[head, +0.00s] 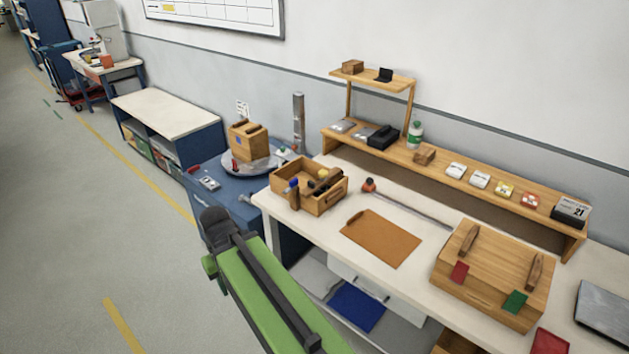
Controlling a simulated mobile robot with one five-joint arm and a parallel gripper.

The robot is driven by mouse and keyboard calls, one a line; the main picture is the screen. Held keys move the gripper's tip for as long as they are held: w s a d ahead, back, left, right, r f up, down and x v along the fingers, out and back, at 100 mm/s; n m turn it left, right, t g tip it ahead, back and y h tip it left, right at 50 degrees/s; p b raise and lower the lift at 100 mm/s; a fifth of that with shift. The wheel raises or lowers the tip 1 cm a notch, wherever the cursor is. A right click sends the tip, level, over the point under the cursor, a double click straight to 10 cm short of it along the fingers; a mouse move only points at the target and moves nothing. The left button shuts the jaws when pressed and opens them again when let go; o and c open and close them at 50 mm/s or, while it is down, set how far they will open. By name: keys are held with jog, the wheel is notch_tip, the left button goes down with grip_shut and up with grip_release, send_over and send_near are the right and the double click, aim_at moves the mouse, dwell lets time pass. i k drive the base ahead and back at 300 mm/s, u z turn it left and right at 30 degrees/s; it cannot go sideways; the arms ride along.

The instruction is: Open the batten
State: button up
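A wooden box (484,284) sits on the white bench at the right in the head view. Two brown wooden bars lie on its top, a left bar (468,240) and a right bar (535,272). They look like battens, but I cannot tell which one the task names. A red tag (459,272) is by the left bar and a green tag (515,302) is by the right one. My green arm reaches up from the bottom, left of the bench and apart from the box. I can make out no gripper fingers.
An open wooden tray (322,204) with tools and a brown board (380,238) lie on the bench. A wooden shelf (480,187) with small items runs along the back. A grey laptop-like slab (603,318) lies at right. The floor at left is clear.

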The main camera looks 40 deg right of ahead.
aim_at(312, 186)
jog(key=i, duration=1)
